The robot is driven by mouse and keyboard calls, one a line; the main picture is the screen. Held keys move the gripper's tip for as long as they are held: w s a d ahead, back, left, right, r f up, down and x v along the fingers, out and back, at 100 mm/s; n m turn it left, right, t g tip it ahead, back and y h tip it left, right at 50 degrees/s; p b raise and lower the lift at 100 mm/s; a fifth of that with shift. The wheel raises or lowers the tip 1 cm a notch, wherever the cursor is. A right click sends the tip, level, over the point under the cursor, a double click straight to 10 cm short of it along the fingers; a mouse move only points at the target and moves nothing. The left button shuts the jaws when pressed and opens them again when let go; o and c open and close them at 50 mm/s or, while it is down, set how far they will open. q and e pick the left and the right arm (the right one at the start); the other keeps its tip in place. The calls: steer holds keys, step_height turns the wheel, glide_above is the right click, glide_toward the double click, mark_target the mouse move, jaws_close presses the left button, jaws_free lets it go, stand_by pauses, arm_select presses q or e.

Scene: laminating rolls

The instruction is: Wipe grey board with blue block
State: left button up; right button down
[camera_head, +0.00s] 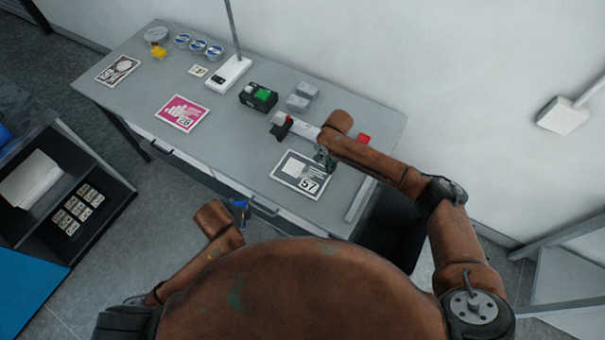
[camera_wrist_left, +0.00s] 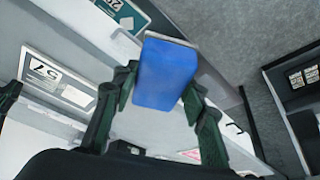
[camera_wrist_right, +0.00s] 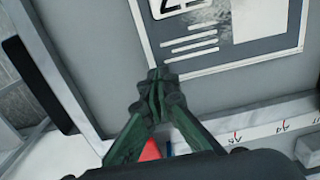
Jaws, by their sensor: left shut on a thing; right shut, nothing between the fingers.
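The grey board (camera_head: 290,185), marked 57 with a white border, lies flat on the table at the right. It also shows in the left wrist view (camera_wrist_left: 47,86) and partly in the right wrist view (camera_wrist_right: 222,48). My left gripper (camera_head: 238,203) is shut on the blue block (camera_wrist_left: 165,75). It holds the block in front of the table's front edge, apart from the board. My right gripper (camera_wrist_right: 157,78) is shut and empty. It is near the board's right edge, and my right arm hides part of that area in the head view.
A pink board (camera_head: 175,106) and a dark board (camera_head: 112,66) lie further left on the table. A white ruler-like strip (camera_wrist_right: 258,130) lies beyond the grey board.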

steer(key=shift+f, duration=0.8)
stand_by(0.4)
